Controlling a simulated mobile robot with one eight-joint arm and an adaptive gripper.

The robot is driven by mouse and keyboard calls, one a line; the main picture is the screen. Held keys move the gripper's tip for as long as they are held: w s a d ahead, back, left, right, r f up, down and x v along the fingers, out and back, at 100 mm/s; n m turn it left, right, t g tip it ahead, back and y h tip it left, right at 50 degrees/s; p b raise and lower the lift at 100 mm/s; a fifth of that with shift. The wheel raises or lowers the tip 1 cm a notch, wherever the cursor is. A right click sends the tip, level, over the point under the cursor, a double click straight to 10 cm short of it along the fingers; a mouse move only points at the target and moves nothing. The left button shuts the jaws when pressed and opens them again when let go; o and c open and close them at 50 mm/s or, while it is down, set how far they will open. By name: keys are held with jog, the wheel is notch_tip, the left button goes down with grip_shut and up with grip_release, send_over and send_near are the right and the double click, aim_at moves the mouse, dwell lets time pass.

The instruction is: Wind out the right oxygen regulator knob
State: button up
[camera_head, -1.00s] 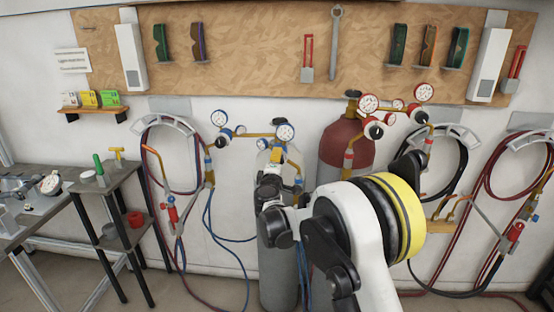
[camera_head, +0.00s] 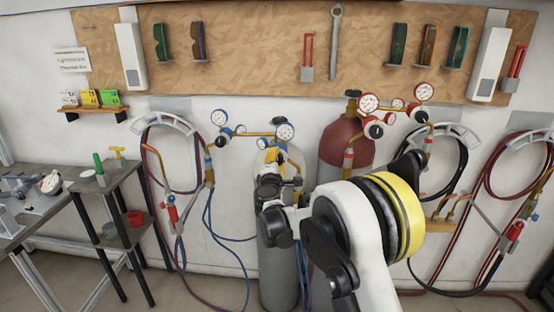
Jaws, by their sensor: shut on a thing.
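The blue-rimmed oxygen gauges and blue regulator bodies hang above a grey cylinder (camera_head: 278,262), joined by a brass pipe. The right oxygen regulator (camera_head: 285,133) has its white gauge facing me, and a dark round part with blue shows to its lower left. My gripper (camera_head: 277,160) is up against the underside of this regulator, in front of the cylinder's top. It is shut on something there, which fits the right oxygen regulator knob. The fingers and my wrist hide the grip and most of the knob.
The left oxygen regulator (camera_head: 222,134) is close by on the left. A dark red cylinder (camera_head: 345,142) with red-rimmed gauges (camera_head: 369,103) stands to the right, behind my arm. Blue hoses hang below. A dark shelf stand (camera_head: 118,190) is at left.

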jog(key=o, duration=1.2)
jog(key=shift+s, duration=0.1)
jog(key=s, duration=1.1)
jog(key=shift+s+a, duration=0.2)
jog(key=shift+s, duration=0.2)
